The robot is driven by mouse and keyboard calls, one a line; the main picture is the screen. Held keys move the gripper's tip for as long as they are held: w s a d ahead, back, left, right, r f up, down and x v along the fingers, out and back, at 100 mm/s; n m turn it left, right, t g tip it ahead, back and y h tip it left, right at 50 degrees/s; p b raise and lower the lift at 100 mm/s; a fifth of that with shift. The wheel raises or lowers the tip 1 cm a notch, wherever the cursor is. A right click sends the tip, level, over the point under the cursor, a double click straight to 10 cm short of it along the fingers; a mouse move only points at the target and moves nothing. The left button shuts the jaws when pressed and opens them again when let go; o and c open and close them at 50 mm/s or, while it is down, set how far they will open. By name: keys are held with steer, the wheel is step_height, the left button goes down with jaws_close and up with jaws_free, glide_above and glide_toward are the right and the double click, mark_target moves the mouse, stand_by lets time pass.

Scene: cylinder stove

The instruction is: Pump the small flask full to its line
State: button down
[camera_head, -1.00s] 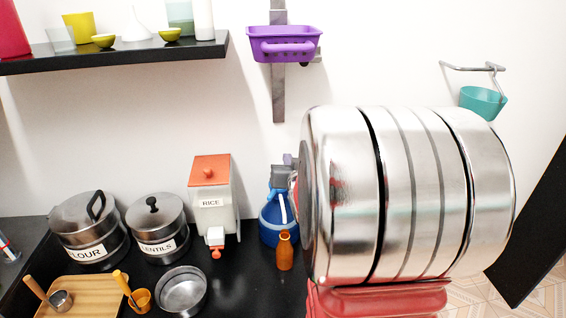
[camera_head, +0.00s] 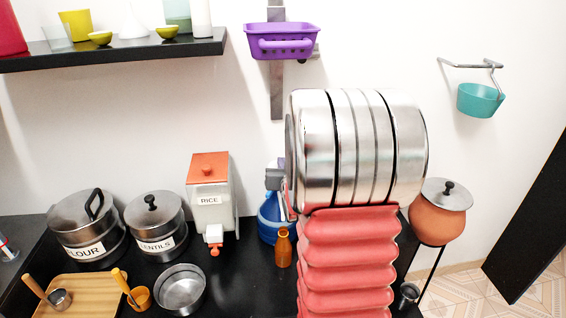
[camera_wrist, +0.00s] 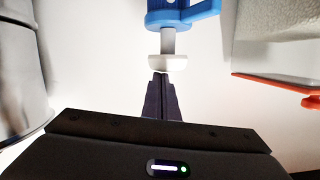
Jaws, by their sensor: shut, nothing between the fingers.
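The small flask is an amber bottle (camera_head: 283,247), upright on the black counter just in front of the blue pump jug (camera_head: 268,222). I cannot make out its line or its fill level. My arm hides part of the jug's right side. In the wrist view the pump shows as a blue collar (camera_wrist: 185,14), a grey stem (camera_wrist: 168,42) and a white cap (camera_wrist: 168,63). My gripper (camera_wrist: 160,74) is shut and empty. Its fingertips are right at the white cap, and I cannot tell whether they touch it. The flask is not seen in the wrist view.
A rice dispenser (camera_head: 212,190) with an orange lid stands left of the jug. Flour (camera_head: 88,228) and lentil (camera_head: 154,222) pots and an open steel pan (camera_head: 180,290) are further left. A terracotta pot (camera_head: 437,216) stands at right. A purple basket (camera_head: 283,42) hangs above.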

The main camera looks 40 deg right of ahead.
steer(key=shift+f, duration=1.4)
steer(key=shift+s+f, duration=0.25)
steer(key=shift+f, duration=0.15)
stand_by(1.2)
steer(key=shift+r, duration=0.1)
stand_by(1.4)
steer(key=s+a+r, duration=0.4)
steer(key=s+r, duration=0.3)
steer(key=s, duration=0.1)
steer(key=shift+s+a, duration=0.15)
steer(key=shift+a, duration=0.25)
